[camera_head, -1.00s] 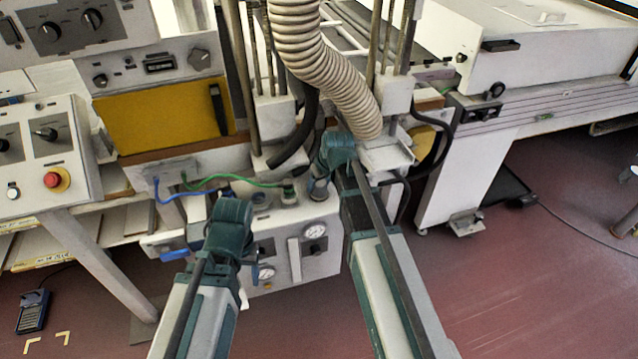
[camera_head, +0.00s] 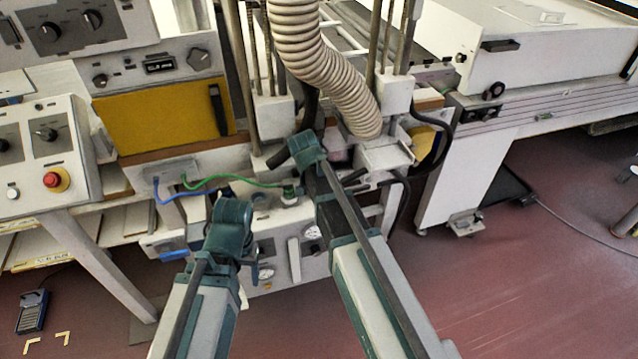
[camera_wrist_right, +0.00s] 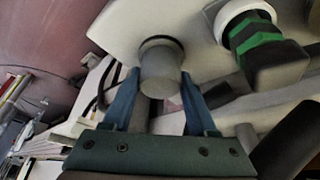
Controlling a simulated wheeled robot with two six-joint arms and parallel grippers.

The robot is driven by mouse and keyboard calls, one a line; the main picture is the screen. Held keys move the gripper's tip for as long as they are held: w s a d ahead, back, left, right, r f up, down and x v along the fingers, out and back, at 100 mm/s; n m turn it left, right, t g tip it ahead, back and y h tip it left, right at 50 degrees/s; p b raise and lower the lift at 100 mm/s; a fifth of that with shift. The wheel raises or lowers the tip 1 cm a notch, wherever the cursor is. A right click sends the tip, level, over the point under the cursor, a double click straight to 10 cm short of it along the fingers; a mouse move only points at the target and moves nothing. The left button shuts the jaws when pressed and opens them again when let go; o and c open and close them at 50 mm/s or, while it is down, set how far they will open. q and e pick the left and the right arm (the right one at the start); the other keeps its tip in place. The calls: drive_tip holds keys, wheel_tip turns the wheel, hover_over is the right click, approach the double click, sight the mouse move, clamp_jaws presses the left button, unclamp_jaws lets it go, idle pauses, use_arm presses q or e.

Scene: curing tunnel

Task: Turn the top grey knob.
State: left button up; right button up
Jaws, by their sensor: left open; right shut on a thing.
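A round grey knob (camera_wrist_right: 160,62) stands out from a pale panel in the right wrist view. My right gripper (camera_wrist_right: 160,80) has one blue finger on each side of it and is shut on it. I cannot tell from this view whether it is the top knob. In the head view my right arm's wrist (camera_head: 307,150) covers the right gripper and the knob. My left gripper (camera_head: 213,258) is open in front of the white gauge panel (camera_head: 285,278), mostly hidden by my own left wrist.
A green-and-black connector (camera_wrist_right: 262,45) sits close beside the knob. A green hose (camera_head: 235,179) and a blue hose (camera_head: 180,195) cross above the gauge panel. A ribbed duct (camera_head: 315,60) hangs over the middle. A control box with a red button (camera_head: 52,180) is at left.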

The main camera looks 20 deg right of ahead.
drive_tip(key=m, duration=0.2)
drive_tip(key=m+g+h, duration=0.1)
drive_tip(key=m, duration=0.1)
drive_tip(key=shift+w+m+g, duration=0.1)
drive_tip(key=shift+m+g, duration=0.2)
drive_tip(key=m+g, duration=0.1)
drive_tip(key=m, duration=0.2)
drive_tip(key=shift+m, duration=0.3)
drive_tip(key=m+g, duration=0.2)
drive_tip(key=m, duration=0.2)
drive_tip(key=shift+m+g, duration=0.5)
drive_tip(key=shift+m, duration=1.4)
drive_tip(key=o, duration=1.4)
drive_tip(key=shift+c, duration=0.2)
drive_tip(key=shift+r, duration=0.1)
